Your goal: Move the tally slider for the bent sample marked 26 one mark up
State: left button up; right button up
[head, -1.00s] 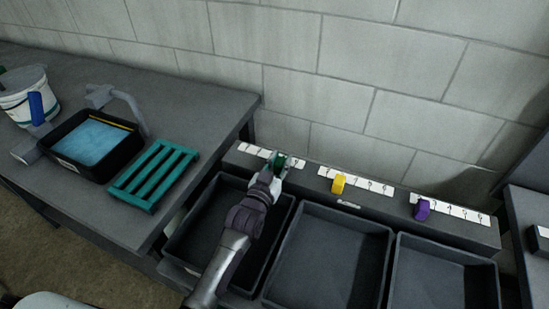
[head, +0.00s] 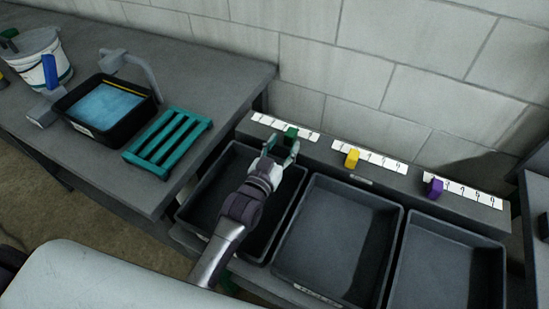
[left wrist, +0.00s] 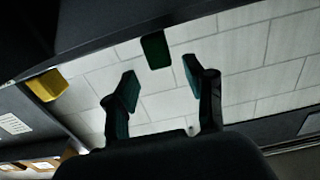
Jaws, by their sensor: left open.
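Three tally sliders sit on a dark rail (head: 375,178) behind the trays: green (head: 291,131), yellow (head: 352,158) and purple (head: 434,187), each on a white numbered strip. The green one stands right of the middle of its strip; yellow and purple stand near the left ends of theirs. My left gripper (head: 280,150) is open and empty, just in front of the green slider. In the left wrist view the green slider (left wrist: 155,50) shows beyond the spread fingers (left wrist: 160,88), apart from them. No sample or number 26 can be made out.
Three empty-looking dark trays (head: 346,185) stand in front of the rail. On the left bench (head: 225,83) are a teal rack (head: 168,140), a black tub with blue contents (head: 107,104) and a white bucket (head: 33,65). A block wall rises close behind the rail.

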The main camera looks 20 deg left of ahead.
pick_arm(q)
jog(key=s+a, duration=0.1)
jog(key=s, duration=0.5)
jog(key=shift+s, duration=0.25)
jog(key=shift+a+r, duration=0.1)
jog(key=shift+r, duration=0.05)
